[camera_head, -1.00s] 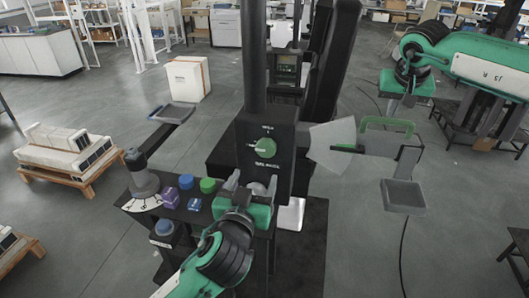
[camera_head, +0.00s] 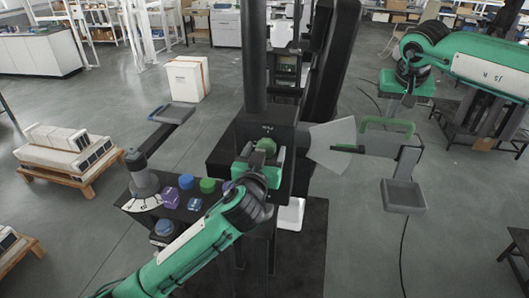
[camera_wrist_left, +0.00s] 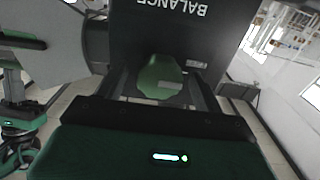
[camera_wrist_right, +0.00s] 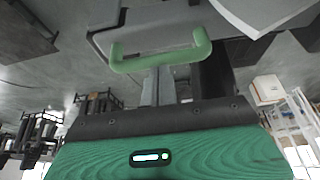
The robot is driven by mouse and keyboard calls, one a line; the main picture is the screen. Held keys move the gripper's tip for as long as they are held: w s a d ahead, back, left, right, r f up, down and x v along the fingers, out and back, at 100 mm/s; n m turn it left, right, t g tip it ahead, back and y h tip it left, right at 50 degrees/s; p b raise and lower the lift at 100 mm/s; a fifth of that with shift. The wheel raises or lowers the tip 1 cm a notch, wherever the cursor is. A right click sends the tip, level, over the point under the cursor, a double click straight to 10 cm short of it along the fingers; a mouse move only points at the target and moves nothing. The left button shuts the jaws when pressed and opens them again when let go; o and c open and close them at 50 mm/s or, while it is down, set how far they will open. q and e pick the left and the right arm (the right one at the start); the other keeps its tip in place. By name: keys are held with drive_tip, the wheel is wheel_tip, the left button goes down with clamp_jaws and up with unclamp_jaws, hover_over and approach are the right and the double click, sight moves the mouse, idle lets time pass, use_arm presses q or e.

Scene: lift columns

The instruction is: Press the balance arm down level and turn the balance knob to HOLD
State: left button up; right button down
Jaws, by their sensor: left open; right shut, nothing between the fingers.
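The green balance knob (camera_head: 265,146) is on the front of the black balance housing (camera_head: 282,132). My left gripper (camera_head: 258,160) is at it, open; in the left wrist view its fingers stand on either side of the knob (camera_wrist_left: 160,80), and I cannot tell whether they touch it. The balance arm (camera_head: 408,158) sticks out at the right of the housing with a green handle (camera_head: 388,123) on top. My right gripper (camera_head: 394,103) is shut and empty above this handle. The right wrist view shows the handle (camera_wrist_right: 160,52) just beyond the fingertips; contact is unclear.
A pale fan-shaped plate (camera_head: 332,143) is beside the housing. Blue, purple and green controls (camera_head: 207,185) and a grey lever (camera_head: 144,177) are on the panel at left.

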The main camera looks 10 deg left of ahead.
use_arm(q)
drive_tip(key=c, duration=0.9)
drive_tip(key=shift+c, duration=0.2)
drive_tip(key=shift+m, duration=0.3)
drive_tip(key=m, duration=0.3)
use_arm(e)
drive_tip(key=shift+d, duration=0.1)
use_arm(q)
drive_tip(key=m, duration=0.5)
drive_tip(key=shift+a, duration=0.1)
drive_tip(key=m, duration=0.4)
drive_tip(key=shift+m, duration=0.3)
drive_tip(key=m, duration=0.4)
drive_tip(key=shift+r+m, duration=0.15)
drive_tip(key=shift+m, duration=0.15)
